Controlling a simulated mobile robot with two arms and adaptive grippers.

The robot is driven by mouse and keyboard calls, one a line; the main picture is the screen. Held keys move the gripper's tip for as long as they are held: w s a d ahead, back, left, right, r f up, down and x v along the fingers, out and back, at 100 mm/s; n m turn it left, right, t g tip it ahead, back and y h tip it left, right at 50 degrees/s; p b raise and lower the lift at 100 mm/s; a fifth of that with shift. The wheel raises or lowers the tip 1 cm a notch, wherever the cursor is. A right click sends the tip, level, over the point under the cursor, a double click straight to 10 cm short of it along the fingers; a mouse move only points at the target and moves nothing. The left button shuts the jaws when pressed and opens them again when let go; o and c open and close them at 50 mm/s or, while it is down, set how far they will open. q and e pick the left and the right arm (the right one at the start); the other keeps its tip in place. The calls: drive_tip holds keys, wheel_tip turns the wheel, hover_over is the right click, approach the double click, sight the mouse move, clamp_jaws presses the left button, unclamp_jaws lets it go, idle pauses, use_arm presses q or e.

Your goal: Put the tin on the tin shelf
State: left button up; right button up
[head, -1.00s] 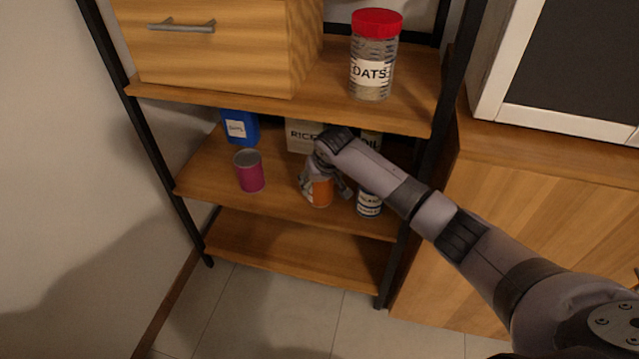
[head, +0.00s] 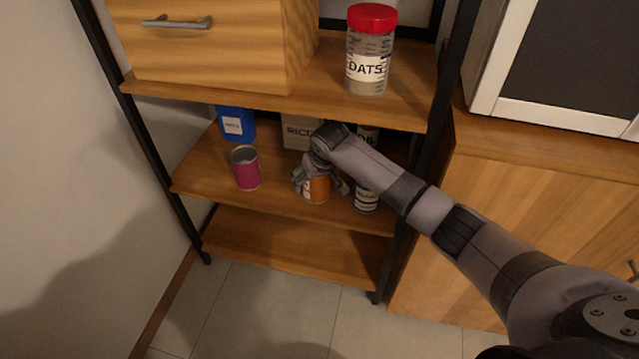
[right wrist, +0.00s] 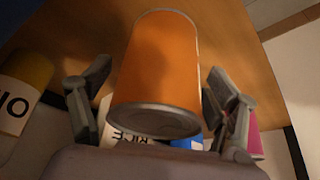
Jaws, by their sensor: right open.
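The orange tin (head: 316,191) stands on the middle shelf (head: 275,200) of the rack, near its front edge. My right gripper (head: 319,181) is open, with its fingers spread on either side of this tin. In the right wrist view the orange tin (right wrist: 158,70) sits between the two parted fingers (right wrist: 160,100), with a gap on each side. A magenta tin (head: 246,170) stands to its left on the same shelf, and a white labelled tin (head: 366,200) stands close on its right, partly behind my arm. My left gripper is not in view.
Behind on the middle shelf are a blue box (head: 236,124), a rice box (head: 298,132) and a partly hidden oil container (head: 368,136). Above are an oats jar (head: 369,55) and a wooden drawer (head: 205,45). The bottom shelf (head: 290,248) is bare. A wooden cabinet (head: 540,200) stands at right.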

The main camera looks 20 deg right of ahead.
drive_tip(key=shift+r, duration=0.2)
drive_tip(key=shift+s+r+p, duration=0.2)
drive_tip(key=shift+r+p, duration=0.3)
drive_tip(key=s+p, duration=0.2)
drive_tip(key=s, duration=0.4)
drive_tip(key=shift+s, duration=0.3)
drive_tip(key=s+a+f+n+y+p, duration=0.1)
drive_tip(key=s+a+f, duration=0.15)
drive_tip(key=s, duration=0.65)
drive_tip(key=s+a+f+n, duration=0.15)
drive_tip(key=s+a, duration=0.25)
drive_tip(key=s, duration=0.6)
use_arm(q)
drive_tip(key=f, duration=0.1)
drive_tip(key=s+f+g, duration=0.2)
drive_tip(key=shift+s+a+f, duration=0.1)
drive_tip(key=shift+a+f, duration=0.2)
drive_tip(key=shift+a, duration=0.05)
use_arm(e)
drive_tip(key=s+d, duration=0.2)
drive_tip(key=s, duration=0.4)
drive_tip(key=s+d+f+g, duration=0.1)
drive_tip(key=s+d, duration=0.2)
drive_tip(key=s, duration=0.3)
drive_tip(key=shift+s+f+g+h, duration=0.25)
drive_tip(key=shift+f+g+h, duration=0.05)
drive_tip(key=shift+h, duration=0.1)
drive_tip(key=shift+a+m, duration=0.1)
drive_tip(key=shift+m, duration=0.15)
